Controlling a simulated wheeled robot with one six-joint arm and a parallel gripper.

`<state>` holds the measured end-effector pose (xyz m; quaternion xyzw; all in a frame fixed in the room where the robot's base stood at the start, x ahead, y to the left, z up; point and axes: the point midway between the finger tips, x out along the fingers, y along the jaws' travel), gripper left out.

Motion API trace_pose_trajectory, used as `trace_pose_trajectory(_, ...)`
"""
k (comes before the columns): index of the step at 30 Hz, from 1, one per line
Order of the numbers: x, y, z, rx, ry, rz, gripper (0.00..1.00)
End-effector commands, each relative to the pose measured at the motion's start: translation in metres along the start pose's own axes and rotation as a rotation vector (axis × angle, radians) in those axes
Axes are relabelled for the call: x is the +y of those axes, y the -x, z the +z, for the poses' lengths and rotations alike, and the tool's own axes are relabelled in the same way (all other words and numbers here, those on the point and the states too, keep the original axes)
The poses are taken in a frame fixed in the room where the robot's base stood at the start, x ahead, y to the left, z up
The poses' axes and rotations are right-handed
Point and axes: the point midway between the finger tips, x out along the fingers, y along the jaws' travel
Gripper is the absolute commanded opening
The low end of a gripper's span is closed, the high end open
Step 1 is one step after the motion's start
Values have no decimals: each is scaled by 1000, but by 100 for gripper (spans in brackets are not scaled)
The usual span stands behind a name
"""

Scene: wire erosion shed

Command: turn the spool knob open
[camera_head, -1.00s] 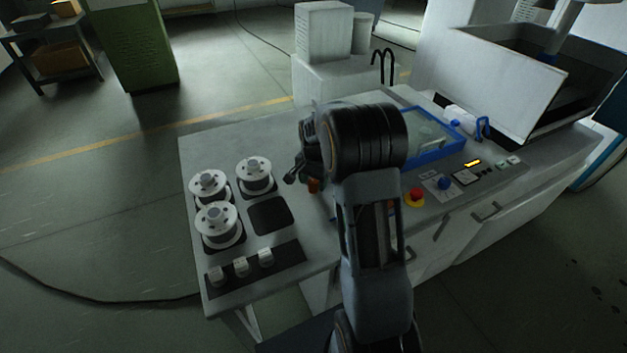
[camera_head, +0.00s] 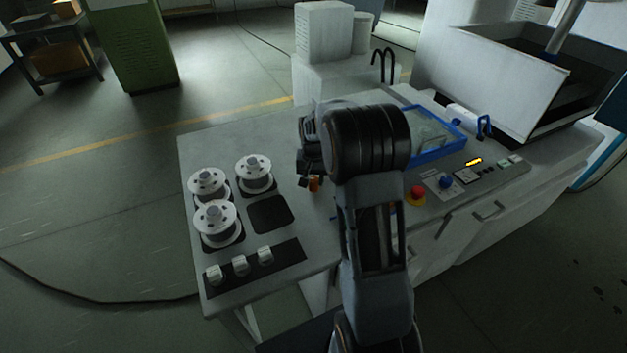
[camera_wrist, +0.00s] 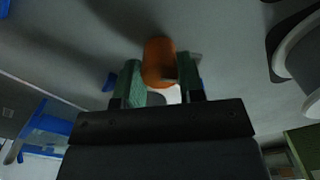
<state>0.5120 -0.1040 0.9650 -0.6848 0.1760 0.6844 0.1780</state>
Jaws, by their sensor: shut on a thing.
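An orange rounded piece (camera_wrist: 158,62), which I take to be the spool knob, sits between the green-padded fingers of my gripper (camera_wrist: 161,82) in the wrist view. My gripper is shut on it. In the head view the orange knob (camera_head: 314,184) shows as a small patch on the worktop, just below my gripper (camera_head: 304,174). My wrist hides most of the knob there, and its turn angle cannot be told.
Three white spools (camera_head: 215,221) stand on dark pads at the left of the worktop (camera_head: 290,239). Several white blocks (camera_head: 241,265) line the front-left edge.

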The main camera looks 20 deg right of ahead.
Motion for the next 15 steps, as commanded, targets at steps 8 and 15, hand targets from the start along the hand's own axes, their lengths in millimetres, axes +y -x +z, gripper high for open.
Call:
trace_pose_trajectory(8,0,0,0,0,50,0,12)
trace_pose_trajectory(15,0,0,0,0,49,0,46)
